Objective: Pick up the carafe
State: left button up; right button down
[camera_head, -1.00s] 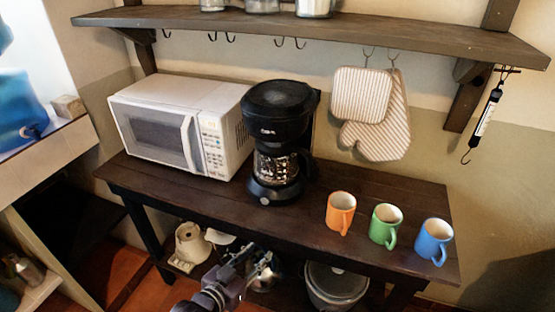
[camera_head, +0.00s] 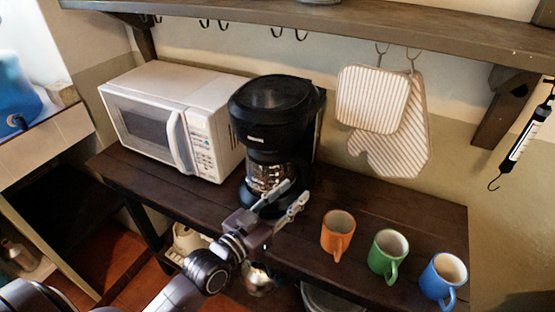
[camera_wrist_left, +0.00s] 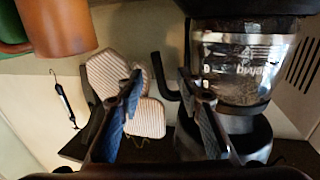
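The glass carafe (camera_head: 264,176) sits in the black coffee maker (camera_head: 275,108) on the dark wooden table (camera_head: 215,212). In the left wrist view the carafe (camera_wrist_left: 240,70) is at the right, with its black handle (camera_wrist_left: 158,72) reaching left. My left gripper (camera_head: 297,193) is in front of the coffee maker and hides part of the carafe and its handle in the head view. In the wrist view its two fingers (camera_wrist_left: 160,88) are apart. The handle shows between them, closer to the right finger, with no visible grip on it. My right gripper is not in view.
A white microwave (camera_head: 172,120) stands left of the coffee maker. Orange (camera_head: 337,232), green (camera_head: 387,254) and blue (camera_head: 442,277) mugs stand to the right. A striped mitt (camera_head: 400,140) and pot holder (camera_head: 370,98) hang behind. A shelf (camera_head: 350,25) runs above.

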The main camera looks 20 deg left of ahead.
aim_at(306, 179)
pick_arm(q)
jog(key=x, duration=0.2)
jog(key=p+x, duration=0.1)
jog(key=x, duration=0.1)
jog(key=p+x, duration=0.1)
jog(key=x, duration=0.1)
jog(key=shift+w+r, duration=0.1)
jog(key=shift+r, duration=0.3)
jog(key=shift+c, duration=0.7)
grip_shut()
